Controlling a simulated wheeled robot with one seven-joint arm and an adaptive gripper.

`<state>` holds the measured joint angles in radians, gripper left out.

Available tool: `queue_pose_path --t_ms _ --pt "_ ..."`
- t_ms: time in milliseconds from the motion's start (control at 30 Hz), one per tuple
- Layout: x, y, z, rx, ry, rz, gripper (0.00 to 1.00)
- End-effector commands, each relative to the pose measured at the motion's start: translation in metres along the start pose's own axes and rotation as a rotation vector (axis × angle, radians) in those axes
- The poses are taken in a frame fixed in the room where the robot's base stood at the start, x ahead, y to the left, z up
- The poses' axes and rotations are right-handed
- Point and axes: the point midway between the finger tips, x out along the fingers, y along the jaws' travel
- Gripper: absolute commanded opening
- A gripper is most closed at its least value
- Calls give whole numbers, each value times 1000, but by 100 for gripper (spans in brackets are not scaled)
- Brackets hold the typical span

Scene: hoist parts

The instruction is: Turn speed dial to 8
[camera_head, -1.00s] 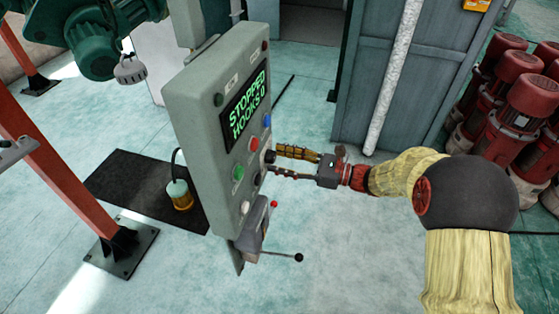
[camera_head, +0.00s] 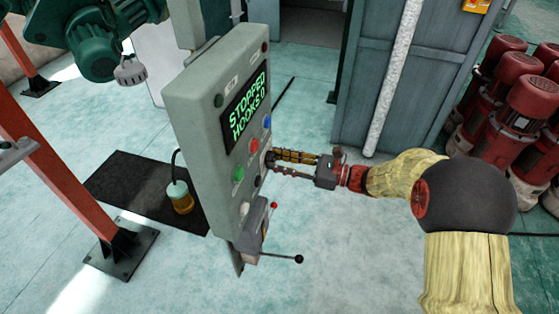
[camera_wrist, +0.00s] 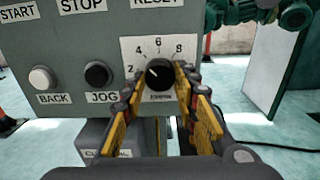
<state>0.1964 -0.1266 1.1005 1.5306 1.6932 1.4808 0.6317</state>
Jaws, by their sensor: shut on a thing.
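The speed dial (camera_wrist: 159,73) is a round black knob on a white plate marked 2, 4, 6 and 8. Its white pointer mark slants up and left, toward the 2-to-4 side of the scale. My gripper (camera_wrist: 161,76) has its two yellow-sided fingers shut on the dial, one on each side. In the head view my gripper (camera_head: 270,160) reaches the right side of the grey control panel (camera_head: 190,115), and the dial is mostly hidden at the fingertips. The panel screen (camera_head: 246,104) reads STOPPED, HOOKS 0.
The JOG button (camera_wrist: 98,74) and BACK button (camera_wrist: 41,78) sit left of the dial. A lever box (camera_head: 253,230) with a black-knobbed handle (camera_head: 298,259) is below the panel. A grey cabinet (camera_head: 400,80) and red motors (camera_head: 520,115) stand behind and to the right.

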Motion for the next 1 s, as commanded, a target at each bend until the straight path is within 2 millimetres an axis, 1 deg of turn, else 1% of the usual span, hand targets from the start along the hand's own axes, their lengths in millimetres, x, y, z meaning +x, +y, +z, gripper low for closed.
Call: queue_pose_path --t_ms 33,133,467,667,1000 --pt "0 0 0 0 0 0 10" --pt "0 0 0 0 0 0 4" --pt "0 0 3 51 0 0 4" --pt "0 0 5 174 1 -1 4" --pt "0 1 7 484 0 -2 4"
